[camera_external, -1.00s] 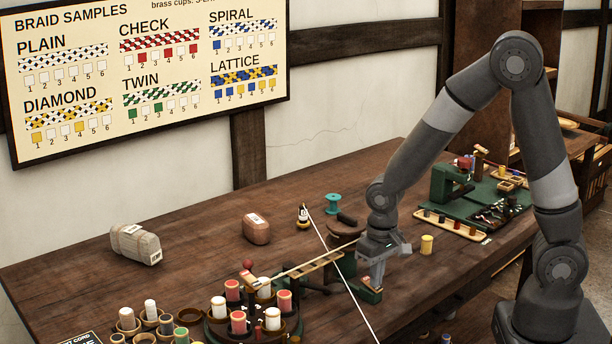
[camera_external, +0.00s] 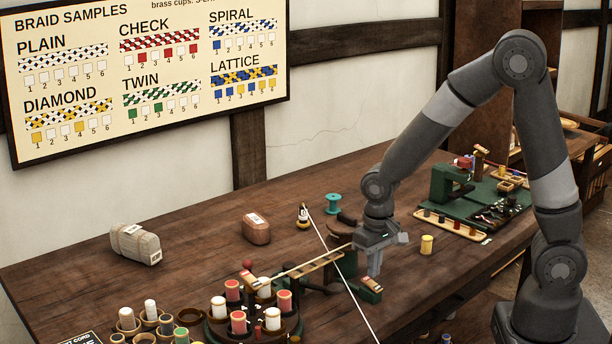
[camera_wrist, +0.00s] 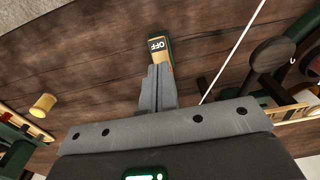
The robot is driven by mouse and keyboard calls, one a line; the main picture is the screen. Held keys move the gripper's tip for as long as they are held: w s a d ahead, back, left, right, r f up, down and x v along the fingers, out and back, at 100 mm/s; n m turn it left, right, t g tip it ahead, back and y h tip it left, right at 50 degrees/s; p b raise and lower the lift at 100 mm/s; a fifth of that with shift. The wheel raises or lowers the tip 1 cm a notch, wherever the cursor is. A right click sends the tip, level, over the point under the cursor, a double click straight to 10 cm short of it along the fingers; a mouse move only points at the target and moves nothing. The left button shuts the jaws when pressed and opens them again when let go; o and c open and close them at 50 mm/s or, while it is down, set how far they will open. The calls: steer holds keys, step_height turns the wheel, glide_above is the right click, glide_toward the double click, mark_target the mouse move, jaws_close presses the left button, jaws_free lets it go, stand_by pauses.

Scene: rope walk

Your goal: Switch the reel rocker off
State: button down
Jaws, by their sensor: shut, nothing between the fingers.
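The reel rocker is a small tan rocker (camera_external: 371,284) on a dark green base (camera_external: 366,293) near the front of the bench. In the wrist view its tan face (camera_wrist: 158,46) bears the word OFF, and its near part is hidden behind my fingers. I cannot tell which way the rocker is tilted. My gripper (camera_external: 375,274) is shut and empty, pointing down just above and beside the rocker. In the wrist view my closed fingertips (camera_wrist: 159,68) overlap the rocker's near end; whether they touch it is unclear.
A pale cord (camera_external: 345,278) runs down left of the rocker, beside a wooden ladder-like rail (camera_external: 318,268). A round brown reel (camera_external: 343,228) stands behind. A yellow spool (camera_external: 427,245) is to the right. Bobbins (camera_external: 239,322) on a round stand are at front left.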

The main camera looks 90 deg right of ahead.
mark_target(376, 286)
step_height(376, 286, up, 12)
steer(key=shift+s+a, duration=0.3)
steer(key=shift+a, duration=0.15)
steer(key=shift+r, duration=0.1)
steer(key=s+a+r+n+t, duration=0.5)
steer(key=s+a+r+n, duration=0.4)
steer(key=s+a, duration=0.4)
steer(key=shift+s+a+r, duration=0.25)
steer(key=shift+a+r, duration=0.3)
steer(key=shift+r, duration=0.15)
